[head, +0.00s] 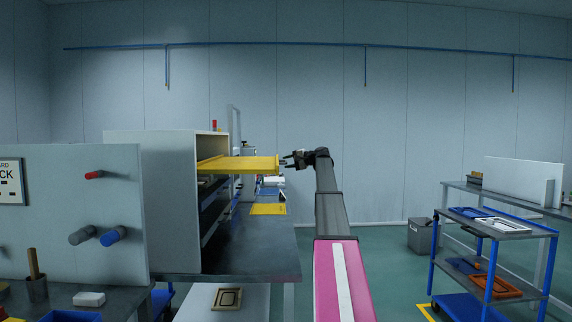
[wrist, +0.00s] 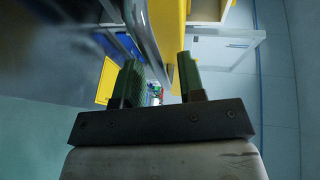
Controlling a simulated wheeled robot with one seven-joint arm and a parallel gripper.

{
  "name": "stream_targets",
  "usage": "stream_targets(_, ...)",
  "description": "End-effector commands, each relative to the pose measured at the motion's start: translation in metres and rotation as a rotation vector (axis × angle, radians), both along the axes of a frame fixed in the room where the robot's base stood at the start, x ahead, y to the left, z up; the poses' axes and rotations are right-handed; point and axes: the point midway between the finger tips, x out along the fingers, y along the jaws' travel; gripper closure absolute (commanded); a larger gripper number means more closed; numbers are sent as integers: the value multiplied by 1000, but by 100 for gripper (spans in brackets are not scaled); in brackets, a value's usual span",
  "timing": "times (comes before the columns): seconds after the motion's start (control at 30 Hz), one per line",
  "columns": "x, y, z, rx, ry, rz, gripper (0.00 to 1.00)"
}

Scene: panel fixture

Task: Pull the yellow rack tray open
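The yellow rack tray (head: 245,165) sits in the upper part of a white rack cabinet (head: 170,190) and sticks out of its open side to the right. My gripper (head: 287,160) is just right of the tray's outer end, at about tray height. In the wrist view the two green-padded fingers (wrist: 158,62) stand apart. A grey metal bar (wrist: 147,40) and the tray's yellow face (wrist: 170,30) show between and beyond them. I cannot tell whether either finger touches the bar or the tray.
A dark bench (head: 250,262) carries the cabinet. A yellow flat piece (head: 268,209) lies lower behind the tray. A panel with coloured knobs (head: 75,205) stands at left. A blue cart (head: 495,235) stands at right, with open green floor between.

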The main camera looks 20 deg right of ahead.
Motion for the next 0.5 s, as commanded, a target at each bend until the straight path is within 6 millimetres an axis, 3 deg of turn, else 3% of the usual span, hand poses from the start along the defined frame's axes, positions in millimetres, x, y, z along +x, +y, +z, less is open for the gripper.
stream_targets(0.3,-39,-45,11,-1,0,-3,64)
stream_targets(0.5,-56,-65,16,-1,0,-2,64)
